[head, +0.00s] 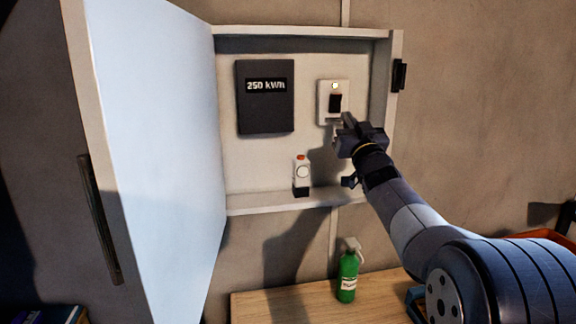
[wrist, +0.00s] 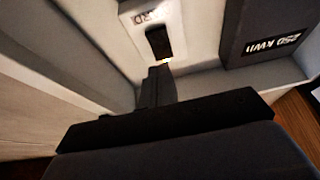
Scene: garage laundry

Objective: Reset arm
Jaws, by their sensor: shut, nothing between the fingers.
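My gripper (head: 343,124) is at the lower edge of a white switch plate (head: 324,101) inside the open wall cabinet. The plate has a dark rocker switch (head: 335,102) and a small lit spot above it. In the wrist view my gripper's fingers (wrist: 158,75) are shut and empty, with the tip just at the end of the dark switch (wrist: 159,42). I cannot tell whether they touch. My arm reaches in from the lower right.
The cabinet door (head: 160,140) stands open at the left. A black meter (head: 266,97) reading 250 kWh hangs left of the switch. A green bottle (head: 347,275) stands on the wooden table (head: 285,304) below.

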